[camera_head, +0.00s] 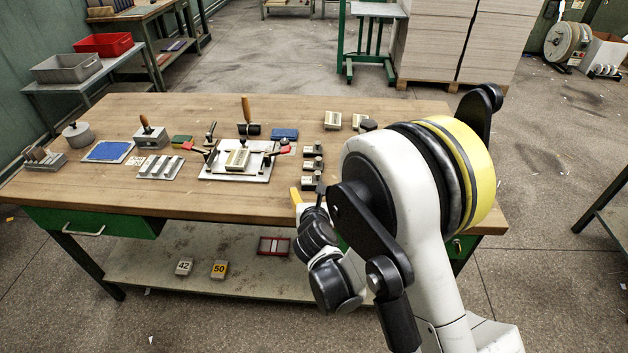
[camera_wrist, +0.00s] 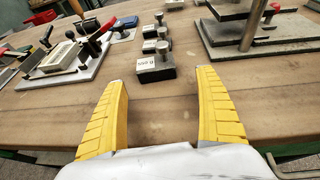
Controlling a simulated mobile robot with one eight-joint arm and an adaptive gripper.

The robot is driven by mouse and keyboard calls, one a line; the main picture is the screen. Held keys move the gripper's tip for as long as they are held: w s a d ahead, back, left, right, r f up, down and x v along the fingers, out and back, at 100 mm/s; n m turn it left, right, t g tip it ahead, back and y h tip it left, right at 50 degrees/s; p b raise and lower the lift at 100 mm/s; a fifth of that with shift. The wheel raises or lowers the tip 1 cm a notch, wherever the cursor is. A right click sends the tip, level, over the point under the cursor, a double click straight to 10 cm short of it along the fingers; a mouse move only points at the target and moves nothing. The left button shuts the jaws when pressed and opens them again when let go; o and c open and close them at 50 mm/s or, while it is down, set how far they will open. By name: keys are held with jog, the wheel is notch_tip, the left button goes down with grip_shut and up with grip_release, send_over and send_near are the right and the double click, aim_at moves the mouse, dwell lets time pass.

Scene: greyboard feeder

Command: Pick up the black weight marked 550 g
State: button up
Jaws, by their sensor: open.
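The nearest black weight (camera_wrist: 157,70) is a dark block with a metal knob and a white label. In the head view this weight (camera_head: 309,183) is at the near end of the row, partly beside my arm. My gripper (camera_wrist: 161,78) is open and empty, with yellow fingers left and right of the weight's line. The weight is just beyond the fingertips, apart from them. One yellow finger of my gripper (camera_head: 296,196) shows in the head view.
Similar weights (camera_wrist: 155,46) stand close behind. A plate fixture (camera_wrist: 68,62) with red-handled clamps is at left. A metal stand with a heavy base (camera_wrist: 260,42) is at right. Bare tabletop (camera_wrist: 50,115) lies in front. The table (camera_head: 130,200) ends near my arm.

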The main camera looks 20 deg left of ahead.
aim_at(312, 184)
jog(key=x, duration=0.2)
jog(key=b+x, duration=0.1)
jog(key=x, duration=0.1)
jog(key=b+x, duration=0.1)
jog(key=x, duration=0.1)
jog(key=shift+a+r, duration=0.3)
jog(key=shift+r, duration=0.2)
jog(key=c, duration=1.5)
